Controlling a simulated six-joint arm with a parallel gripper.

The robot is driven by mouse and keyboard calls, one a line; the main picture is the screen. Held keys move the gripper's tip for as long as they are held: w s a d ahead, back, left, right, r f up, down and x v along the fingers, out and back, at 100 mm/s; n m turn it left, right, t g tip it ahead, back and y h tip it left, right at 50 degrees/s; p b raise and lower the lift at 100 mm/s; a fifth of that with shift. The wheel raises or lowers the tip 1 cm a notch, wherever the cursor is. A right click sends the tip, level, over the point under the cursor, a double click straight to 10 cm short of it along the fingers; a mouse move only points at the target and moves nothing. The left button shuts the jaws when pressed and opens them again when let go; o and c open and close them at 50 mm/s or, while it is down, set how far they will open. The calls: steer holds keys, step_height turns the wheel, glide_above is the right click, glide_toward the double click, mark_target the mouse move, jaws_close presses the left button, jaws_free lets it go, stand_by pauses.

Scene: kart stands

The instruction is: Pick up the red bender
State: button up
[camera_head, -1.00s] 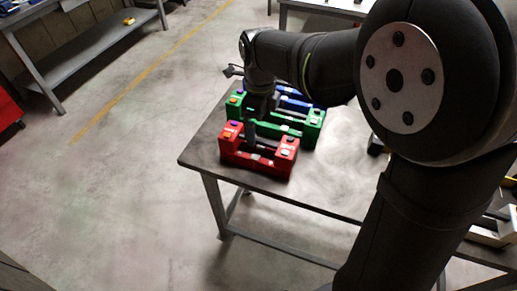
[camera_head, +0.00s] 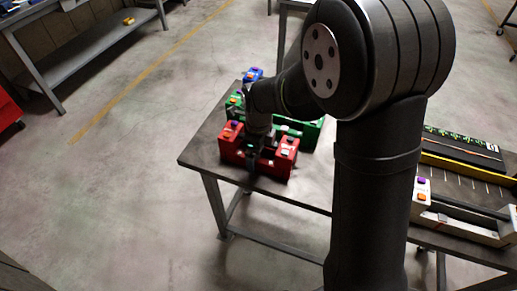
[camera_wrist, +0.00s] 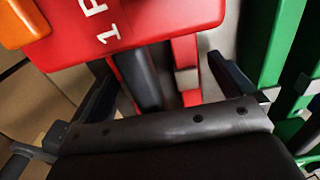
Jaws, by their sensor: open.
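The red bender (camera_head: 235,148), a red block-shaped unit with two raised ends, stands near the front left edge of the table. My gripper (camera_head: 259,157) is down at its middle, between the raised ends. In the wrist view, one red end (camera_wrist: 150,22) with white lettering and an orange button fills the top left. My open gripper (camera_wrist: 165,88) has a dark finger on either side of the bender's dark bar and red side parts. I cannot tell whether the fingers touch it. My arm hides part of the bender's middle.
A green bender (camera_head: 307,131) stands just behind the red one; it is close to the right finger in the wrist view (camera_wrist: 268,45). A white unit (camera_head: 462,220) stands at the right. Bare table (camera_head: 205,150) shows at the left.

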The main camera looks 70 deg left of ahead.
steer(key=shift+a+r, duration=0.1)
steer(key=c, duration=2)
